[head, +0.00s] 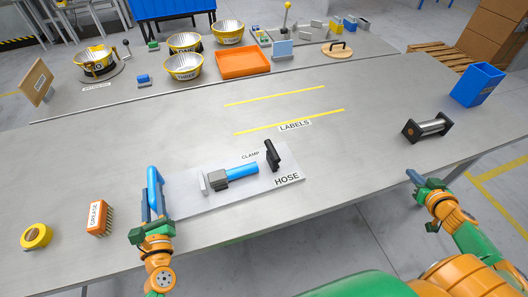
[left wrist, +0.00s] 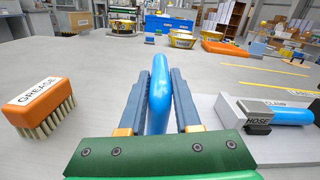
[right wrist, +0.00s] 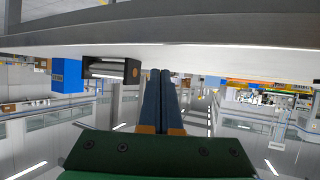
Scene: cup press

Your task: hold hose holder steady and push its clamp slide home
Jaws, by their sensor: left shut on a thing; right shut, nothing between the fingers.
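The hose holder is a light grey plate (head: 195,199) lying flat on the table, marked HOSE and CLAMP. On it are a blue hose (head: 242,169), a grey clamp slide (head: 216,181) around or against the hose's left end, and an upright black handle (head: 272,156) at the right. A blue handle (head: 151,190) stands at the plate's left end. My left gripper (head: 152,214) is shut on this blue handle, which also shows between the fingers in the left wrist view (left wrist: 158,100). My right gripper (head: 415,178) is shut and empty, off the table's front edge at the right.
A grease brush (head: 97,218) and a yellow tape roll (head: 36,236) lie left of my left gripper. A black-ended roller (head: 427,128) and a blue bin (head: 478,85) stand at the right. Bowls and an orange tray (head: 243,64) are at the back. The table between plate and roller is clear.

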